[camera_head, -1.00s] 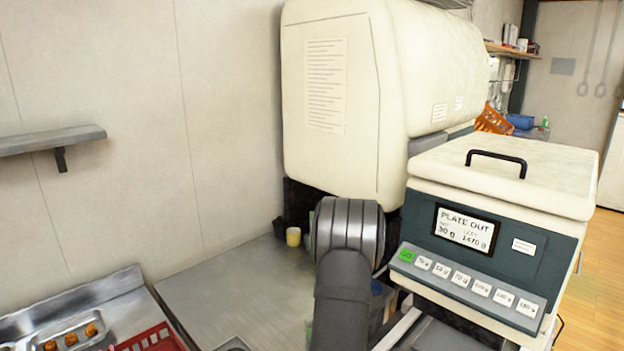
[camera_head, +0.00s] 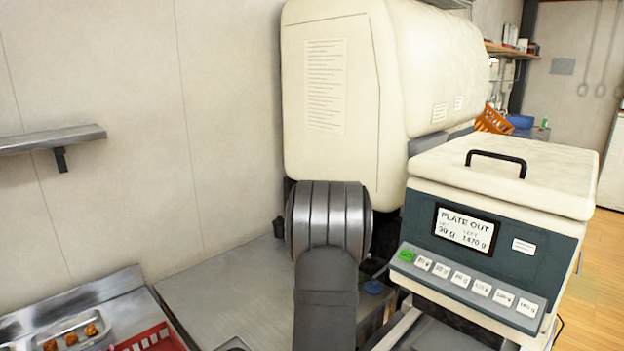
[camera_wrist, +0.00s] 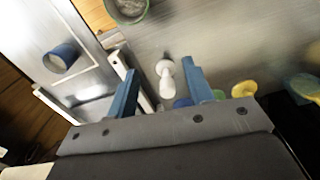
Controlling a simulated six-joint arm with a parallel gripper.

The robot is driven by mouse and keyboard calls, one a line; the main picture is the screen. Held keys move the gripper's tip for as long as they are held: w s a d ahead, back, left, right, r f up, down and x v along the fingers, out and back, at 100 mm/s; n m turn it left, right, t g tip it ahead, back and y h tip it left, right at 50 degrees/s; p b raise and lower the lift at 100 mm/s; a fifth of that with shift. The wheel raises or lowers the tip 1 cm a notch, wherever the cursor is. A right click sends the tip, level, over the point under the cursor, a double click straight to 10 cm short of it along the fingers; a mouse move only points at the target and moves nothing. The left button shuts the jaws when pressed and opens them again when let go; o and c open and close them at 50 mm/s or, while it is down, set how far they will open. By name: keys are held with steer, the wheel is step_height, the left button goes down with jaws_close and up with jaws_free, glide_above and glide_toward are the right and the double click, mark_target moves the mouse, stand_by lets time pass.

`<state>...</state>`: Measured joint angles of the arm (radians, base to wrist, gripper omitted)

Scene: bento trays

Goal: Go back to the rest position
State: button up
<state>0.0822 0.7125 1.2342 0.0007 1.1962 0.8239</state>
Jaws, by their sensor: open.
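My gripper (camera_wrist: 160,66) shows in the wrist view with its two blue fingers spread apart. A small white object (camera_wrist: 165,72) appears between the fingertips in that picture, but the fingers do not visibly close on it. I cannot tell its distance from them. In the head view only my dark arm shows, in front of the large cream machine (camera_head: 335,100); the gripper itself is hidden there.
A machine with a lid and "PLATE OUT" display (camera_head: 466,229) stands right of my arm. A red basket (camera_head: 152,341) and a metal tray (camera_head: 95,342) are at lower left. The wrist view shows a blue cup (camera_wrist: 62,57), a green-rimmed bowl (camera_wrist: 127,10) and a yellow item (camera_wrist: 243,89).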

steer(key=s+n, duration=0.4)
steer(key=s, duration=0.2)
steer(key=s+d+f+m, duration=0.1)
steer(key=s+d+m, duration=1)
steer(key=s+d, duration=0.3)
steer(key=shift+s+d+f, duration=0.15)
steer(key=shift+d, duration=0.75)
steer(key=w+a+n, duration=1)
steer(key=w+a, duration=0.3)
steer(key=a, duration=0.2)
steer(key=shift+w+a+r+n, duration=0.2)
steer(key=shift+w+r+n, duration=0.05)
steer(key=shift+w+n, duration=0.15)
